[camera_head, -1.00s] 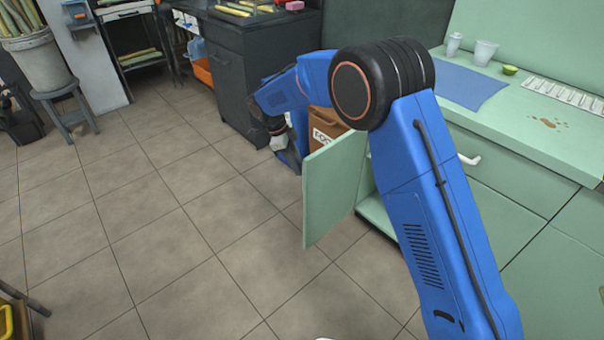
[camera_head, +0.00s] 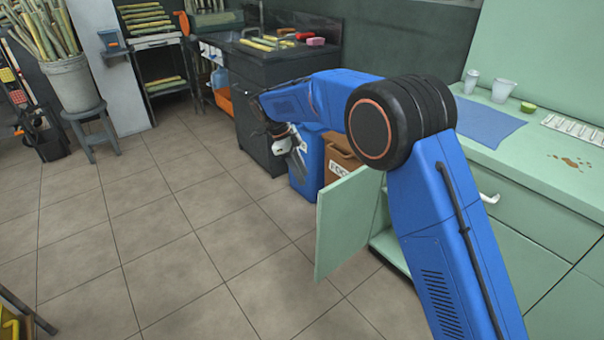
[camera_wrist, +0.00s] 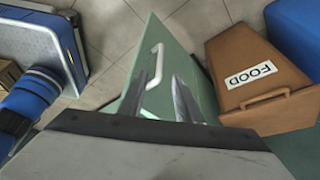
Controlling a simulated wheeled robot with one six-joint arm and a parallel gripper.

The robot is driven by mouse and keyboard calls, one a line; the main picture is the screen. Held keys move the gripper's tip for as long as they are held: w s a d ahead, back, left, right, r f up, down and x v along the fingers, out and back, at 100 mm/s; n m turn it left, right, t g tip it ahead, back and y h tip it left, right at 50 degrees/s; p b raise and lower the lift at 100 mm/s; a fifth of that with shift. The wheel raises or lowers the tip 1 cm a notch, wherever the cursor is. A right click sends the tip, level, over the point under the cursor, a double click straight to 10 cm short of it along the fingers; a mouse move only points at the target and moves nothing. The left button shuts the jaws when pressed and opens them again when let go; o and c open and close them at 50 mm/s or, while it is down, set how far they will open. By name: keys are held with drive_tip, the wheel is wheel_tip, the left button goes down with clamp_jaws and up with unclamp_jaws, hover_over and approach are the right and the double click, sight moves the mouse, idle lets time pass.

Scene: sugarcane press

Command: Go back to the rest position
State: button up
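My gripper (camera_head: 298,158) hangs at the end of my blue arm in the head view, in front of the blue bin and left of the open cabinet door. In the wrist view my gripper (camera_wrist: 160,78) has its two fingers apart, with nothing seen held between them. The open green door (camera_head: 343,222) with its white handle (camera_wrist: 157,66) shows behind the fingers in the wrist view. Whether the fingers touch the door is not clear there; in the head view they are apart from it.
The brown FOOD bin (camera_head: 341,160) and blue bin (camera_head: 306,166) stand beside the open cabinet. The green counter (camera_head: 560,145) is at right, a dark sink cabinet (camera_head: 262,110) at the back. A stool (camera_head: 92,128) with a cane bucket stands at left. The tiled floor is clear.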

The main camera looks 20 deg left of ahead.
drive_tip(key=s+d+r+n+y, duration=0.1)
drive_tip(key=d+r+n, duration=0.1)
drive_tip(key=d+r, duration=0.5)
drive_tip(key=d+r+n, duration=0.2)
drive_tip(key=d+r, duration=0.2)
drive_tip(key=d, duration=0.5)
drive_tip(key=s+d+r+n+y, duration=0.15)
drive_tip(key=s+d+r, duration=0.3)
drive_tip(key=d, duration=0.45)
drive_tip(key=s+d+r+n+y, duration=0.1)
drive_tip(key=s+d+r+n, duration=0.15)
drive_tip(key=s+d, duration=0.45)
drive_tip(key=s+d+f+n+t, duration=0.2)
drive_tip(key=s+d+f+n, duration=0.1)
drive_tip(key=s+d, duration=0.7)
drive_tip(key=s+d+f+n+t, duration=0.2)
drive_tip(key=s+d+n, duration=0.3)
drive_tip(key=s+d, duration=0.5)
drive_tip(key=shift+s+d+f+n+y, duration=0.2)
drive_tip(key=shift+s+f+n+y, duration=0.25)
drive_tip(key=shift+s, duration=2.2)
